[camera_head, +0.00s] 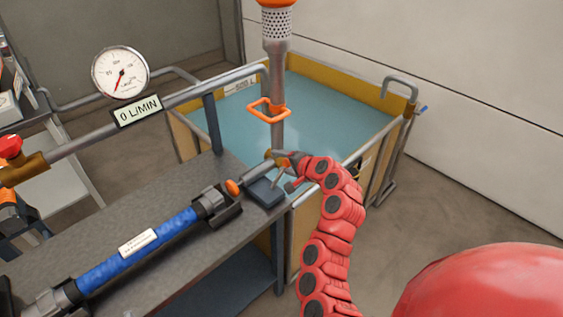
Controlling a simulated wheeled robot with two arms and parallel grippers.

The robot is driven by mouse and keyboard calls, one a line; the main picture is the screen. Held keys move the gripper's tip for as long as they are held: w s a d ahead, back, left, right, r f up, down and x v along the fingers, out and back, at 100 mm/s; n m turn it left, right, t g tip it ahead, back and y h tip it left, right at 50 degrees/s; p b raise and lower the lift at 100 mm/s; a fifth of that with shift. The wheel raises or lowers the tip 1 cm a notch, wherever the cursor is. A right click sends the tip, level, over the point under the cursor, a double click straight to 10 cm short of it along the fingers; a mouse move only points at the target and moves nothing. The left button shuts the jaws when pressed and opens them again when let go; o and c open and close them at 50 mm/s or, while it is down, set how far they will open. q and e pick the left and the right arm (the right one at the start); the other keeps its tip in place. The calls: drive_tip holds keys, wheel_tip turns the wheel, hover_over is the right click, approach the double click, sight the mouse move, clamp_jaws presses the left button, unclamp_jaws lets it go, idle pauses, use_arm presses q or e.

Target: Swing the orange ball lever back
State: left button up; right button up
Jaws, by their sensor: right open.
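The orange ball (233,187) is at the left end of a short, pale lever bar (257,172). The bar slants up to the right toward a brass-coloured fitting at the bench's far right corner. My right gripper (287,161) is small in the head view, at the right end of the bar, by the fitting. It is open, and the ball is to its left and lower in the picture. I cannot tell whether the fingers touch the bar or fitting. My left gripper is not in view.
A dark block (265,192) sits under the lever. A blue hose (140,248) lies clamped along the grey bench (110,205). A gauge (120,72) above a sign reading 0 L/MIN, a vertical pipe with an orange handle (268,110), and a water tank (335,112) stand behind.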

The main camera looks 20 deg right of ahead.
drive_tip(key=p+v, duration=0.5)
drive_tip(key=v, duration=1.2)
drive_tip(key=shift+p, duration=0.4)
drive_tip(key=shift+s, duration=0.1)
